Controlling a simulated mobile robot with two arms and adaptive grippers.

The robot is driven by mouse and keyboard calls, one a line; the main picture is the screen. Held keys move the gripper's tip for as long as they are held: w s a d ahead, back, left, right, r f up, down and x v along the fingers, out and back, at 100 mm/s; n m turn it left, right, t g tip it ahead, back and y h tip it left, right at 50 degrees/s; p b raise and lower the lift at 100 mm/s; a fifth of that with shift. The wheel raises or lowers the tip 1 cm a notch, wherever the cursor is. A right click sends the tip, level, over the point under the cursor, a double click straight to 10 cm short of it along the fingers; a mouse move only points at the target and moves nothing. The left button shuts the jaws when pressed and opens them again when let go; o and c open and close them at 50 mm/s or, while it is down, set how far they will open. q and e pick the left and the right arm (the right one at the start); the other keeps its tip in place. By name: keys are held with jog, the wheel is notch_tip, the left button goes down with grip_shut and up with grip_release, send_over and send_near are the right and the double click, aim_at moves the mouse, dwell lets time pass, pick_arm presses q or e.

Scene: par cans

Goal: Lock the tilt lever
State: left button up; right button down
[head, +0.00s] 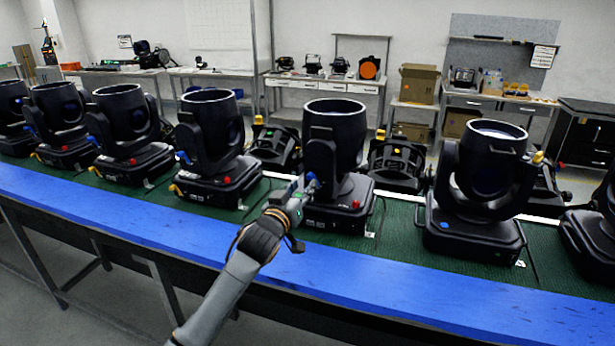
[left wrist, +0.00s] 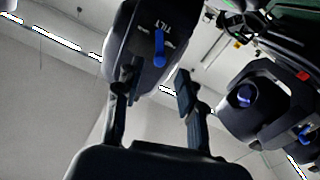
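The par can facing my left arm is a black moving-head light (head: 335,140) standing upright on the green surface. Its blue tilt lever (left wrist: 159,47) hangs below the white TILT lettering on the dark yoke arm in the left wrist view. In the head view a small blue bit, apparently this lever (head: 311,179), shows at the gripper's tip. My left gripper (head: 300,190) is at the near left side of this light. In the left wrist view its fingers (left wrist: 158,88) are apart, with the lever just beyond the gap between them; I see no contact. My right gripper is not in view.
Similar lights stand on both sides, including one at left (head: 212,140) and one at right (head: 483,185). More stand behind. A blue strip (head: 430,285) runs along the bench's front and is clear apart from my arm. Cluttered worktables (head: 325,83) line the back wall.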

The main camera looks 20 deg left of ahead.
aim_at(309, 178)
pick_arm(q)
jog(key=shift+w+d+p, duration=0.15)
jog(key=shift+w+p, duration=0.25)
jog(key=shift+w, duration=1.85)
grip_shut()
